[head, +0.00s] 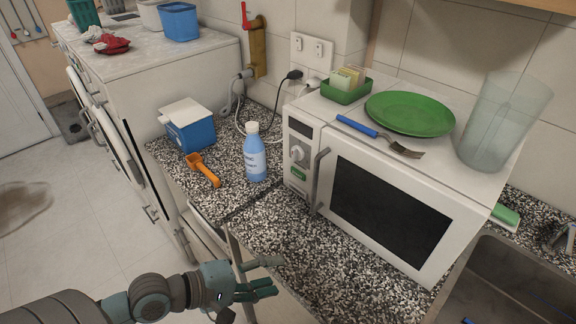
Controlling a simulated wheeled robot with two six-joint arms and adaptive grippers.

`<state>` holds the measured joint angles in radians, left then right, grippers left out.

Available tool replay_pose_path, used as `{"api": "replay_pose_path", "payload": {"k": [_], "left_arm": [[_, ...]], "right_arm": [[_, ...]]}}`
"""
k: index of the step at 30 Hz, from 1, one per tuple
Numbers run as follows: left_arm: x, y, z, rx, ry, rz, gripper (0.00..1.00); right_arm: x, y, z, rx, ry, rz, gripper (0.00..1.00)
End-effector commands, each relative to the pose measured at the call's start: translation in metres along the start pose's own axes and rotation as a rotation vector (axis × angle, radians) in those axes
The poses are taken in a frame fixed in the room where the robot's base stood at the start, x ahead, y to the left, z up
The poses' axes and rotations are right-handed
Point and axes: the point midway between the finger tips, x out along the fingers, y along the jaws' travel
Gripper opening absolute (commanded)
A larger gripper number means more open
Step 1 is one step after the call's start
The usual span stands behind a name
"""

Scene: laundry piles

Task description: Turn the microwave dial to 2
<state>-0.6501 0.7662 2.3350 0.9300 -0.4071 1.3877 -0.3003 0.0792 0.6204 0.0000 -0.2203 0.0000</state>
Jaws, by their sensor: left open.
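A white microwave (405,195) stands on the speckled counter, its door shut, with a dark window and a grey handle. Its dial (297,154) is a round knob on the control panel at the left of its front, under a small dark display. The dial's numbers are too small to read. My left gripper (272,275) is low in the head view, in front of the counter edge, open and empty, with its fingers pointing right. It is well apart from the dial, lower and to its left. My right gripper does not show.
A green plate (410,113), a fork (380,137), a green sponge holder (346,88) and a clear tumbler (503,122) are on top. The counter before the microwave is clear.

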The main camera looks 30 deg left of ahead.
Motion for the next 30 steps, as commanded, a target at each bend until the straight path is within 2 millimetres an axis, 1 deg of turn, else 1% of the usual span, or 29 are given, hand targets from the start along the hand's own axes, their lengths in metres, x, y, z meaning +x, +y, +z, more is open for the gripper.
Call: {"api": "replay_pose_path", "payload": {"k": [1,2,3,5,6,9,10,12,14,17,20,21,23,26,27,29,30], "left_arm": [[-0.005,0.018,-0.008,-0.192,-0.022,0.068,0.5],[-0.008,0.033,-0.015,-0.338,-0.035,0.12,0.5],[-0.014,0.051,-0.027,-0.533,-0.054,0.187,0.5],[-0.022,0.079,-0.05,-0.816,-0.077,0.288,0.5],[-0.028,0.095,-0.066,-0.988,-0.092,0.353,0.5],[-0.041,0.122,-0.101,-1.291,-0.122,0.486,0.5],[-0.043,0.127,-0.107,-1.342,-0.127,0.514,0.5],[-0.046,0.133,-0.117,-1.402,-0.129,0.552,0.5],[-0.044,0.135,-0.122,-1.412,-0.121,0.566,0.5],[-0.036,0.14,-0.126,-1.414,-0.115,0.572,0.5],[-0.021,0.151,-0.121,-1.415,-0.153,0.562,0.5],[-0.02,0.157,-0.125,-1.411,-0.142,0.566,0.5],[-0.014,0.162,-0.127,-1.41,-0.142,0.567,0.5],[0.004,0.169,-0.127,-1.419,-0.144,0.557,0.5],[0.014,0.174,-0.131,-1.415,-0.143,0.56,0.5],[0.031,0.182,-0.134,-1.415,-0.146,0.555,0.5],[0.041,0.184,-0.138,-1.412,-0.144,0.556,0.5]], "right_arm": [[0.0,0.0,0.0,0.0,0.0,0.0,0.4],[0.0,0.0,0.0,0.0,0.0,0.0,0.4],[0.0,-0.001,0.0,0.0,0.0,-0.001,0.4],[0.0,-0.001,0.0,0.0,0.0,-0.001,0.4],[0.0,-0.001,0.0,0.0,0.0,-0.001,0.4],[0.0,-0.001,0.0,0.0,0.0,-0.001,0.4],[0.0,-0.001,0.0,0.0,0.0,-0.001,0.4],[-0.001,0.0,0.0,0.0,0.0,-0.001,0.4],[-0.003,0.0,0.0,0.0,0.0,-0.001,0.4],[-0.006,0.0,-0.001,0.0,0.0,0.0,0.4],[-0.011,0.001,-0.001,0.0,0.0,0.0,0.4],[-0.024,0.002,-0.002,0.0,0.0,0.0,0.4],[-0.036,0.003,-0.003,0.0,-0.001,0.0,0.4],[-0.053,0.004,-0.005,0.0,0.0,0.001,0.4],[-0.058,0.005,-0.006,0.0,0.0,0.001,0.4],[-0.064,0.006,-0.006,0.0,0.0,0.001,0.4],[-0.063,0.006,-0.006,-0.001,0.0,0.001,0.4]]}}
